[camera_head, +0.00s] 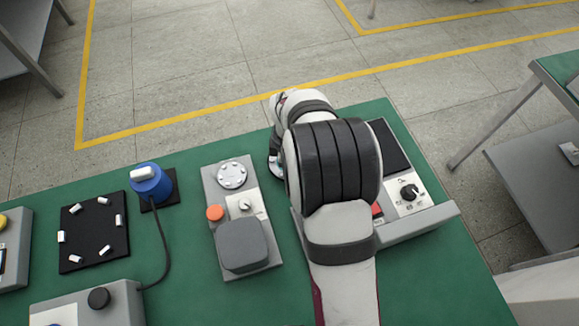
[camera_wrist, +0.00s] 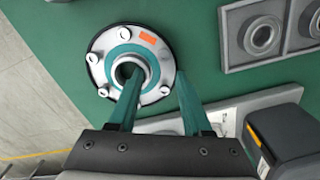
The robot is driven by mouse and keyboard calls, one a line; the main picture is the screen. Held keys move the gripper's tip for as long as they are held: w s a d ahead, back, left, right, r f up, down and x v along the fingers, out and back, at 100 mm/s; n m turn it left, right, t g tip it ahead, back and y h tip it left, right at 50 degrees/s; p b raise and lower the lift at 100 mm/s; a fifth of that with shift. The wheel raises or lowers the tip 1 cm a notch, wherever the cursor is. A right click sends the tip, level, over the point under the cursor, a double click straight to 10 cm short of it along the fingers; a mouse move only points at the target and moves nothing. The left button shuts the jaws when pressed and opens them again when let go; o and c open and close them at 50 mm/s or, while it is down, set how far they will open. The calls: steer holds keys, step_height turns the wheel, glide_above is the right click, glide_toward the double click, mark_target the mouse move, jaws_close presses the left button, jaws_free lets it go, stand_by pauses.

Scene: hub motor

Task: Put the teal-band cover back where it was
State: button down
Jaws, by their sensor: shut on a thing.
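The teal-band cover (camera_wrist: 113,52) is a round metallic disc with a teal ring around its central hole, several bolts near its rim and an orange label. It shows in the wrist view over the green table, with a dark edge around it. My gripper (camera_wrist: 158,73) has teal fingers, one in the central hole and the other at the right outer edge. It is shut on the cover's ring between them. I cannot tell whether the cover touches what is beneath it. In the head view my arm hides the gripper and most of that spot.
A grey fixture with round sockets (camera_wrist: 262,36) lies at the right in the wrist view. In the head view, a grey panel with a metal disc (camera_head: 232,175), a blue cylinder with a cable (camera_head: 150,186) and a black pad (camera_head: 90,235) with several white pieces stand left of my arm.

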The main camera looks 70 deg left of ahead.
steer(key=shift+f, duration=0.35)
steer(key=shift+f, duration=0.1)
steer(key=shift+c, duration=1.7)
jaws_free()
